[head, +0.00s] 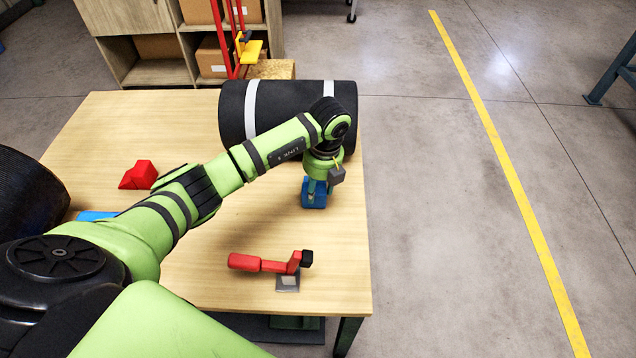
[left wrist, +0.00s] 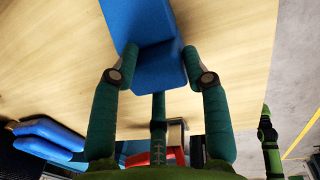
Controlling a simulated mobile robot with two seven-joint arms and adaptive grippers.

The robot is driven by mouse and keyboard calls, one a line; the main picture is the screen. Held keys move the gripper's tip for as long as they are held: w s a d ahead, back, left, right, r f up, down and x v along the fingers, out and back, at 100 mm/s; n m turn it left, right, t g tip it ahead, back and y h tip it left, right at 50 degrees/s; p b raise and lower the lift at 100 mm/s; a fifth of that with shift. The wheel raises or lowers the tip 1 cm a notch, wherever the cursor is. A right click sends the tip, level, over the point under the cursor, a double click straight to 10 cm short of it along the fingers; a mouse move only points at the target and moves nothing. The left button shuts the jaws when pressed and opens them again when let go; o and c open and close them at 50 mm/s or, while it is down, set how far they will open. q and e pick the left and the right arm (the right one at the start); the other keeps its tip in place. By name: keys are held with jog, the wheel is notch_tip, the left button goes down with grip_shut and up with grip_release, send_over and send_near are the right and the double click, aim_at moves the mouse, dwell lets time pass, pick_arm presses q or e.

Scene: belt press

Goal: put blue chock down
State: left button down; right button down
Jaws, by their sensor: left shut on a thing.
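The blue chock (head: 314,197) is between the fingers of my left gripper (head: 317,184), over the right part of the wooden table (head: 215,235), in front of the black roll (head: 300,112). In the left wrist view the blue chock (left wrist: 140,22) shows as a block with angled faces, and the two green fingers of the left gripper (left wrist: 160,62) are shut on it. I cannot tell whether its underside touches the table. My right gripper is not in view.
A red wedge-shaped chock (head: 138,176) lies at the table's left. A blue piece (head: 95,215) is partly hidden by my arm. A red-handled clamp (head: 268,263) sits near the front edge. Another black roll (head: 25,195) is at far left. Bare tabletop lies between chock and clamp.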

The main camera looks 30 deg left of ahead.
pick_arm(q)
jog(key=shift+f, duration=0.2)
jog(key=c, duration=0.6)
grip_release()
jog(key=shift+r, duration=0.15)
jog(key=shift+r, duration=0.2)
jog(key=r, duration=0.4)
jog(key=r+b, duration=0.1)
jog(key=r, duration=0.2)
jog(key=d+r, duration=0.1)
jog(key=r, duration=0.3)
jog(key=shift+w+d+r+b, duration=0.1)
jog(key=shift+w+r+b, duration=0.05)
jog(key=shift+r+b, duration=0.2)
